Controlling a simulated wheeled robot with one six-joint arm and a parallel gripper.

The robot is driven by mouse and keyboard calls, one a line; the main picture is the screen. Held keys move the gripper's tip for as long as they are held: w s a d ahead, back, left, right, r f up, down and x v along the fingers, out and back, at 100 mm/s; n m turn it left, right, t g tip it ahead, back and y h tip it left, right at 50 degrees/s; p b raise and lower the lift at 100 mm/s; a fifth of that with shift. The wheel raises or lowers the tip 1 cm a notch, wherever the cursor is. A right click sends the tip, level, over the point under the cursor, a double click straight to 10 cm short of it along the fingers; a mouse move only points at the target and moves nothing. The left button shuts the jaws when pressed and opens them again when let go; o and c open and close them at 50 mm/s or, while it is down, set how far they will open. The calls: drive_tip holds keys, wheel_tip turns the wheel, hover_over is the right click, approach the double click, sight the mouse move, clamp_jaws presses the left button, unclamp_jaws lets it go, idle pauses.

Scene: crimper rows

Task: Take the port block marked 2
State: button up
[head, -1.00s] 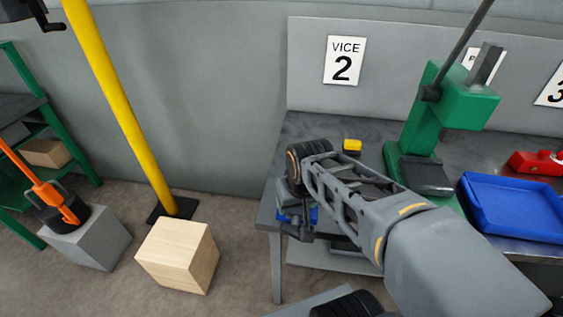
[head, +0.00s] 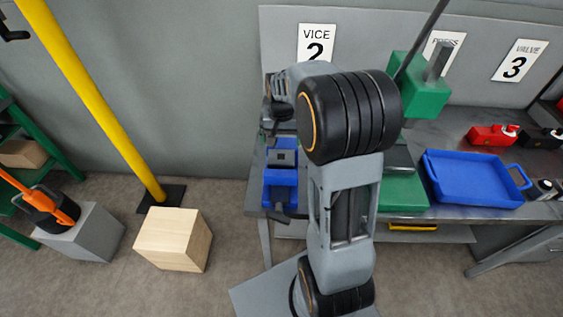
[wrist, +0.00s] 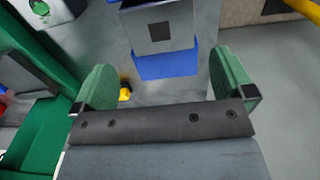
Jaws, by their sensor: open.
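I cannot make out a block with a readable mark 2 in either view. A small yellow and black block (wrist: 125,91) shows in the wrist view, beside the inner side of the left finger, on the grey bench top; in the head view my arm hides that spot. My gripper (wrist: 164,62) is open and empty, its two green fingers wide apart. In the head view my gripper (head: 275,118) hangs above the blue vice (head: 280,188), under the VICE 2 sign (head: 316,42). The vice (wrist: 166,64) lies ahead of the fingers in the wrist view.
The green press (head: 418,97) stands right of my arm. A blue tray (head: 470,178), a red block (head: 492,135) and dark parts lie farther right on the bench. A yellow post (head: 95,100), a wooden cube (head: 173,240) and a grey block (head: 82,234) stand left.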

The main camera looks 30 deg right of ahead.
sight(281, 156)
wheel_tip(281, 156, down, 8)
drive_tip(key=b, duration=0.5)
drive_tip(key=shift+f, duration=0.1)
drive_tip(key=c, duration=0.8)
drive_tip(key=shift+c, duration=0.4)
wheel_tip(281, 156, up, 8)
drive_tip(key=p, duration=0.6)
drive_tip(key=shift+r, duration=0.2)
drive_tip(key=shift+f, duration=0.1)
